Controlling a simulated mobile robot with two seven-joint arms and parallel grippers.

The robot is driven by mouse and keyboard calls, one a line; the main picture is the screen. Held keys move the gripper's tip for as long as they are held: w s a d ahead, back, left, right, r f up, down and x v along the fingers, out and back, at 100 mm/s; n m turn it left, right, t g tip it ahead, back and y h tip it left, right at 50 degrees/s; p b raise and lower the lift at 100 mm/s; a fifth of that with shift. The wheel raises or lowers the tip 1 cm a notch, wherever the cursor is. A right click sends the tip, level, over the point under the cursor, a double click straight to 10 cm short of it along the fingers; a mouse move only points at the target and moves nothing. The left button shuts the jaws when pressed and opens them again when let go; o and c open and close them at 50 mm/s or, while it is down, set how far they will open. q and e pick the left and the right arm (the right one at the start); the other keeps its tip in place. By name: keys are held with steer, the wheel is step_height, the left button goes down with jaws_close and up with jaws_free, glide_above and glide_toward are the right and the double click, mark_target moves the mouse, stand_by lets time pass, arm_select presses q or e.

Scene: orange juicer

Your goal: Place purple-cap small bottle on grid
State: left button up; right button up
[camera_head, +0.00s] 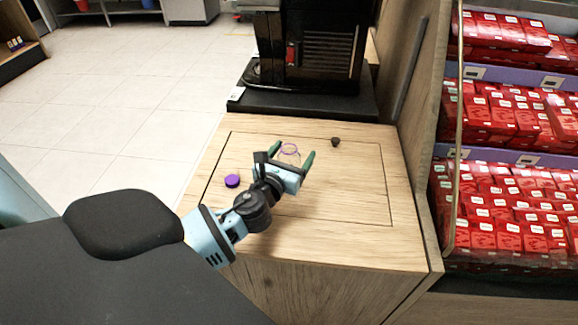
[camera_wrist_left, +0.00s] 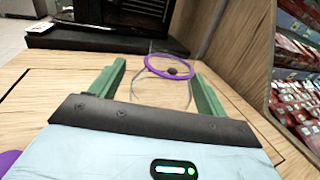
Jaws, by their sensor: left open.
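A small clear bottle with a purple ring at its open top (camera_head: 289,155) stands on the wooden counter. My left gripper (camera_head: 293,158) is open, with one green finger on each side of the bottle. In the left wrist view the bottle (camera_wrist_left: 163,92) is between the spread fingers, its purple ring tilted in the picture; contact with the fingers cannot be told. A round purple cap (camera_head: 232,181) lies apart on the counter, to the left of my gripper. I cannot clearly make out a grid. My right gripper is not in view.
A black juicer machine (camera_head: 312,45) stands on a dark base (camera_head: 300,102) at the back of the counter (camera_head: 330,235). A small dark cap (camera_head: 335,142) lies behind and right of the bottle. Shelves of red boxes (camera_head: 500,195) line the right side. The counter's right part is clear.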

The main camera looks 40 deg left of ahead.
mark_target(292, 143)
arm_select(q)
steer(key=shift+c, duration=0.3)
steer(key=c, duration=1.1)
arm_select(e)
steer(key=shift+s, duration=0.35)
arm_select(q)
steer(key=shift+r, duration=0.15)
steer(key=shift+r+p, duration=0.3)
steer(key=shift+r, duration=0.3)
step_height(292, 143, up, 2)
steer(key=shift+r+p, duration=0.1)
steer(key=shift+p, duration=0.35)
steer(key=s+a+r, duration=0.1)
steer(key=s+a, duration=0.9)
steer(key=s, duration=0.2)
steer(key=shift+s+r+b, duration=0.2)
steer(key=shift+b, duration=0.25)
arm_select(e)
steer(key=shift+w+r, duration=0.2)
